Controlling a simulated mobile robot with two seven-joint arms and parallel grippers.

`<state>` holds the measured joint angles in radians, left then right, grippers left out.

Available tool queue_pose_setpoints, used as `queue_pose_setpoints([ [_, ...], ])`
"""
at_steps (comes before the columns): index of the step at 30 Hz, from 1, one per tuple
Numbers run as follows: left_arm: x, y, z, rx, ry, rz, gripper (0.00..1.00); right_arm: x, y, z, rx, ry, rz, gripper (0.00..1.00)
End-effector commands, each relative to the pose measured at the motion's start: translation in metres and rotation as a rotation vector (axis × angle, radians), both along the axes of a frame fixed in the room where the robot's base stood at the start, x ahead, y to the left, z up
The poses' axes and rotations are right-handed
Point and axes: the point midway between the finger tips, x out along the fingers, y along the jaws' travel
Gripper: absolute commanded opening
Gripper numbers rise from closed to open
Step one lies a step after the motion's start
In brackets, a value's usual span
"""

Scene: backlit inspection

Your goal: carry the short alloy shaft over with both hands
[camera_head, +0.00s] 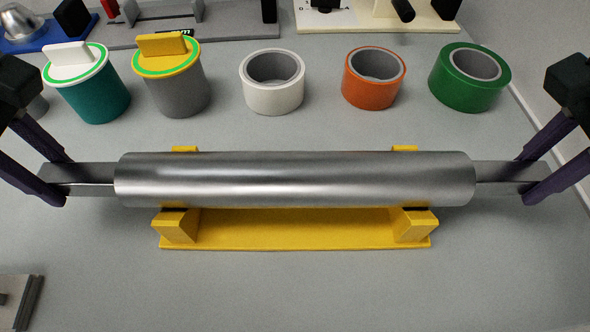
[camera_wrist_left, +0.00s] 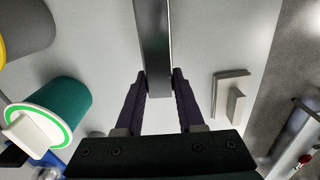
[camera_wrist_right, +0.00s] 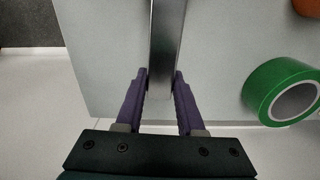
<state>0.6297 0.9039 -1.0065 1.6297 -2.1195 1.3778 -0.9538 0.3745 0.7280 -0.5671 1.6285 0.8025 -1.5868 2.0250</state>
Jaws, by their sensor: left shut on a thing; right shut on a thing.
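The short alloy shaft (camera_head: 295,180) is a thick silver cylinder with a flat narrower tang at each end. It lies level, left to right, over a yellow cradle (camera_head: 300,232) with a block near each corner. I cannot tell whether it touches the cradle. My left gripper (camera_head: 66,178) is shut on the left tang, which also shows between its fingers in the left wrist view (camera_wrist_left: 155,50). My right gripper (camera_head: 524,180) is shut on the right tang, seen in the right wrist view (camera_wrist_right: 166,45).
Behind the shaft stand a teal canister (camera_head: 95,92), a grey canister with yellow lid (camera_head: 178,90), and white (camera_head: 273,95), orange (camera_head: 371,90) and green (camera_head: 467,92) tape rolls. A grey fixture (camera_head: 18,300) sits front left. The table front is otherwise clear.

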Motion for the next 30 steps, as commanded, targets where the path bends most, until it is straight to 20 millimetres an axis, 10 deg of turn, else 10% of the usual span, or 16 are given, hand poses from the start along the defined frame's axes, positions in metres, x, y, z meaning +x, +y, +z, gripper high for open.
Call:
queue_pose_setpoints([
  [30, 0.001, 0.001, 0.052, 0.001, -0.004, 0.001, 0.0, 0.001, -0.001, 0.052, -0.001, -0.003, -0.001, 0.0],
])
